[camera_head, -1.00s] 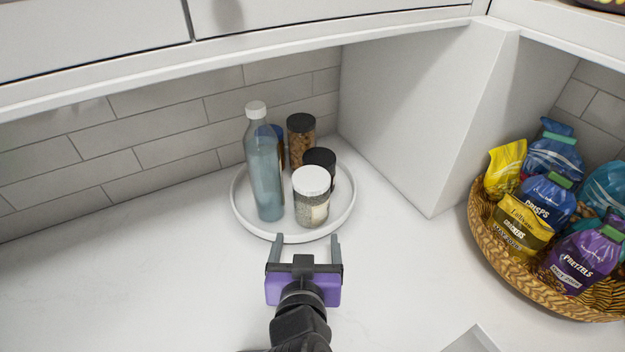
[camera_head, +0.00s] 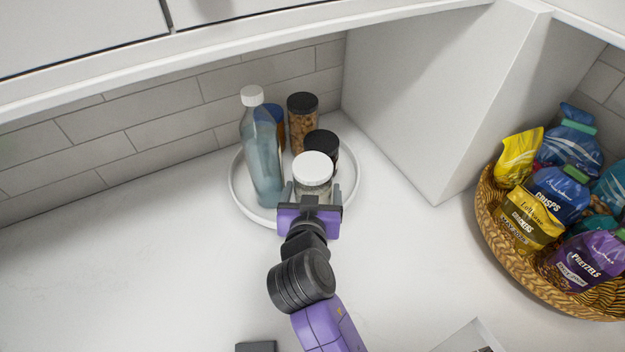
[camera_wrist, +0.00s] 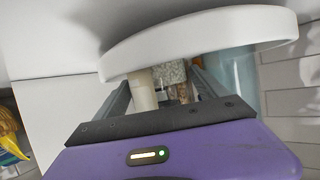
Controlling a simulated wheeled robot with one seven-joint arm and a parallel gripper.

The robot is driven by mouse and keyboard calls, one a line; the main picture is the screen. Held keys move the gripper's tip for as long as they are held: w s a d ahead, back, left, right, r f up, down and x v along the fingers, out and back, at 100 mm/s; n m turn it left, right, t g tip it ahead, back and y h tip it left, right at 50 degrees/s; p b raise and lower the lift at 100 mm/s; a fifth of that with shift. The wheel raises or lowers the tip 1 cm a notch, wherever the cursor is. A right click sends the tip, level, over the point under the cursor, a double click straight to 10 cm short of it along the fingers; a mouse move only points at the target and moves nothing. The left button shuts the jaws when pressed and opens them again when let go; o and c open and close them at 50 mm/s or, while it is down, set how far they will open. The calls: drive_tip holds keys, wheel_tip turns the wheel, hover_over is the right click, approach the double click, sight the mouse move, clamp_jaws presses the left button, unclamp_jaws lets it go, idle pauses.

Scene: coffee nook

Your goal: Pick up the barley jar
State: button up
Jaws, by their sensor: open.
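A glass jar with a white lid (camera_head: 312,166) and pale grainy contents stands on the front of a round white tray (camera_head: 236,192). It is likely the barley jar, but I cannot read its label. My gripper (camera_head: 312,191) is open at the jar's near side, one finger to its left and one to its right. The gripper hides the jar's lower part in the head view. In the wrist view, which looks upside down, the jar's grainy contents (camera_wrist: 170,73) and pale label show between the fingers (camera_wrist: 160,90).
A tall blue-grey bottle (camera_head: 262,158) stands close left of the jar. A black-lidded jar (camera_head: 322,148) is right behind it, with a nut-filled jar (camera_head: 302,124) and a blue-topped container (camera_head: 276,116) farther back. A white panel (camera_head: 430,95) and snack basket (camera_head: 490,222) lie right.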

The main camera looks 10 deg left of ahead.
drive_tip(key=shift+w+f, duration=0.15)
drive_tip(key=shift+w, duration=0.2)
drive_tip(key=shift+c, duration=0.2)
drive_tip(key=c, duration=1.4)
drive_tip(key=shift+c, duration=0.7)
drive_tip(key=shift+s, duration=0.1)
